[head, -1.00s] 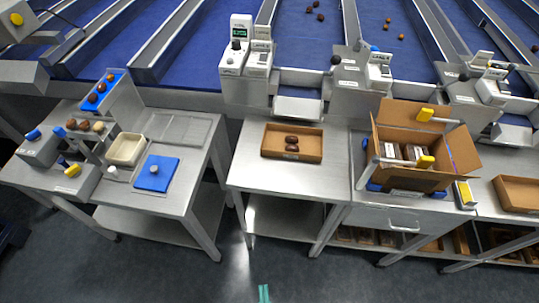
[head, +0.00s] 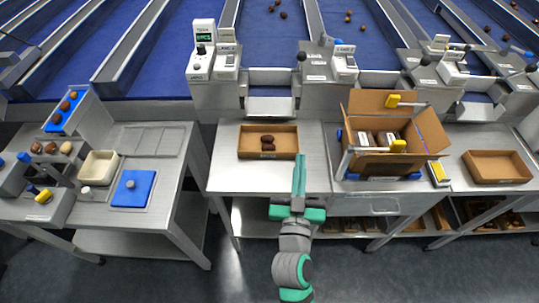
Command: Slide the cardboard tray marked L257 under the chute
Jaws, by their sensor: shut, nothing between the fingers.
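A shallow brown cardboard tray (head: 247,145) holding a few dark dates sits on the middle steel table, in front of and below a metal chute (head: 270,106). A small label shows on its front wall, but I cannot read it. Another cardboard tray (head: 497,180), empty, lies on the table at the right, and its marking is also unreadable. My gripper (head: 300,160), green and grey, is shut and empty. Its fingers point away from me, over the table's front part, just right of the dated tray in the picture. I cannot tell whether they touch it.
An open cardboard box (head: 420,133) with packs inside stands right of my gripper on a blue-cornered stand. The left table (head: 120,225) bears a cream bin (head: 99,168) and a blue pad (head: 131,188). Weighing units (head: 203,65) stand behind the tray. The middle table's left front (head: 235,180) is bare.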

